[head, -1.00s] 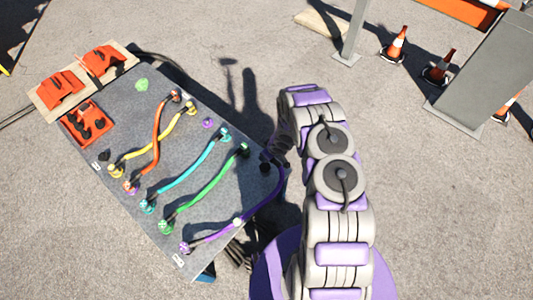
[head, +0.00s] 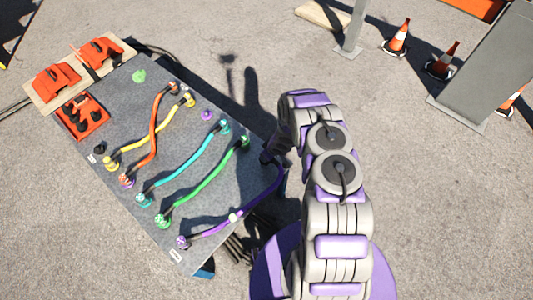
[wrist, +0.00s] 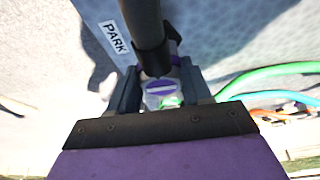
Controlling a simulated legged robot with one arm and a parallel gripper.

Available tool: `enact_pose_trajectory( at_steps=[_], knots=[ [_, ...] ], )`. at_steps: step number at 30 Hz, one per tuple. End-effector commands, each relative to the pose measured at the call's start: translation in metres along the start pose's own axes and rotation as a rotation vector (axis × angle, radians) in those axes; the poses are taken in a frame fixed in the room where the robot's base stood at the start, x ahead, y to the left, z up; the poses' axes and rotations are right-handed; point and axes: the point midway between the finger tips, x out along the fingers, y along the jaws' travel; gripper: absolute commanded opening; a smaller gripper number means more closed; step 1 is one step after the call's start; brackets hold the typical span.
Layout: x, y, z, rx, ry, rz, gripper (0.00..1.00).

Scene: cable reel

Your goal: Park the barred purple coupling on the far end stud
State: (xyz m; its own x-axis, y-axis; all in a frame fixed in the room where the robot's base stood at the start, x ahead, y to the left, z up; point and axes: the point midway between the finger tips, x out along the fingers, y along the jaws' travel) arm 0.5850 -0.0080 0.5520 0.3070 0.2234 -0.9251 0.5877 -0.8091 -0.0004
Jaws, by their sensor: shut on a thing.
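The purple coupling (wrist: 160,88) with a white bar across its face sits between the two dark fingers of my gripper (wrist: 160,92) in the wrist view. My gripper is shut on it. In the head view my gripper (head: 269,156) is at the board's right edge, partly hidden by my arm. A purple cable (head: 262,199) runs from there to another purple coupling (head: 184,242) at the near corner. A PARK label (wrist: 115,38) shows close to my gripper in the wrist view. I cannot tell which stud is the far end one, or whether the held coupling touches a stud.
Green (head: 205,183), teal (head: 184,163), yellow (head: 160,127) and orange (head: 155,130) cables lie across the grey board (head: 140,105). A white clip (head: 234,217) sits on the purple cable. Orange cases (head: 57,80) stand at the far left. Traffic cones (head: 396,37) are at the back right.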

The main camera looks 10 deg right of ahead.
Motion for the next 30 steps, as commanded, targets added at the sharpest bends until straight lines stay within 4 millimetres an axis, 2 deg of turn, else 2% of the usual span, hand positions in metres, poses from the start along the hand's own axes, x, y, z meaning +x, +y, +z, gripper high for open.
enact_pose_trajectory(
  at_steps=[28, 29, 30],
  knots=[
    [0.0066, -0.0006, 0.0040, 0.000, 0.001, 0.000, 0.12],
    [0.0064, -0.0005, 0.0038, 0.000, 0.001, 0.000, 0.51],
    [0.0061, -0.0006, 0.0037, 0.000, 0.001, 0.000, 0.55]
  ],
)
